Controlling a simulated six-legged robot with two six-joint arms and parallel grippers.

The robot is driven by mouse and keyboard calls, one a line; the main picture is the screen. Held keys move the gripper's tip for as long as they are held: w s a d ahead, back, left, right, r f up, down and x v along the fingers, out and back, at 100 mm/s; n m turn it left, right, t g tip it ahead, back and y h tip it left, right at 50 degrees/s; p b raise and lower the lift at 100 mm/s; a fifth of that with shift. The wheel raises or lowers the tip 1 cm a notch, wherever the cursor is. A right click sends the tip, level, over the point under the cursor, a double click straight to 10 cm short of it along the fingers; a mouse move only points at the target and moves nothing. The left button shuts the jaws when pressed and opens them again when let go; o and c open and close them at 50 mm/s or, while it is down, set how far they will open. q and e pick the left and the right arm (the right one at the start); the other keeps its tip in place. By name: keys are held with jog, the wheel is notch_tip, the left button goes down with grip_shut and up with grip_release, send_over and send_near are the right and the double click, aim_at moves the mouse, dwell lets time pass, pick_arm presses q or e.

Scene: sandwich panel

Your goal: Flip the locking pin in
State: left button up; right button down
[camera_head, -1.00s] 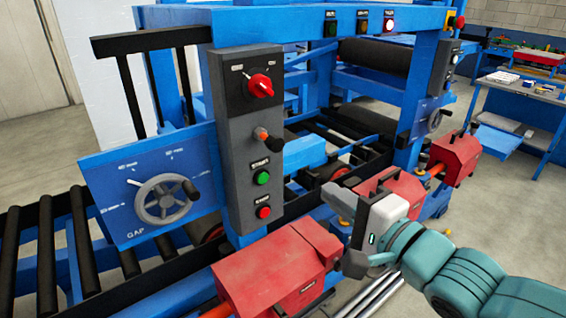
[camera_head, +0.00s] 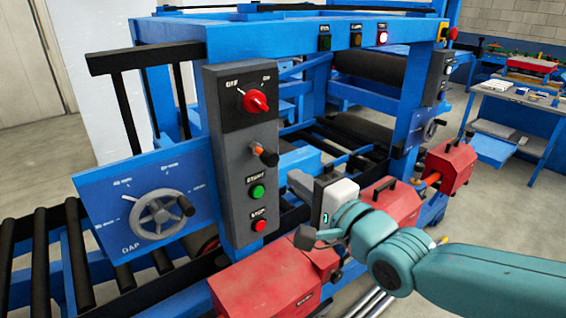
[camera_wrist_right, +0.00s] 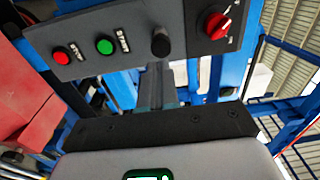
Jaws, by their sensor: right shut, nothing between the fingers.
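The locking pin (camera_head: 264,152) sticks out of the grey control panel (camera_head: 238,190), between the red rotary switch (camera_head: 256,102) and the green start button (camera_head: 257,192). It has an orange part and a black end. In the right wrist view its black round end (camera_wrist_right: 161,45) shows just beyond my fingers. My right gripper (camera_head: 294,182) is shut and empty, to the right of the panel and a little lower than the pin. Its narrow grey fingers (camera_wrist_right: 155,85) point towards the pin; I cannot tell whether they touch it. My left gripper is not in view.
A red stop button (camera_head: 260,226) sits below the start button. A gap handwheel (camera_head: 160,214) is on the blue plate at left. Red housings (camera_head: 268,284) stand below my right arm. Blue frame posts and rollers surround the panel.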

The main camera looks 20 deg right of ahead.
aim_at(272, 161)
jog(key=p+x, duration=0.1)
jog(key=x, duration=0.3)
jog(key=shift+w+a+r, duration=0.1)
jog(key=shift+w+a, duration=0.05)
jog(key=shift+a, duration=0.05)
jog(key=shift+w+p, duration=0.35)
jog(key=shift+w, duration=0.1)
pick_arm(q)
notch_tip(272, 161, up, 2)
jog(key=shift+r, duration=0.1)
pick_arm(e)
jog(key=shift+a, duration=0.1)
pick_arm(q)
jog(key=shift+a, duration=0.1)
pick_arm(e)
jog(key=shift+w+a+b, duration=0.15)
jog(key=shift+w+b, duration=0.2)
jog(key=shift+w, duration=0.05)
jog(key=shift+b+x, duration=0.4)
jog(key=shift+x, duration=0.6)
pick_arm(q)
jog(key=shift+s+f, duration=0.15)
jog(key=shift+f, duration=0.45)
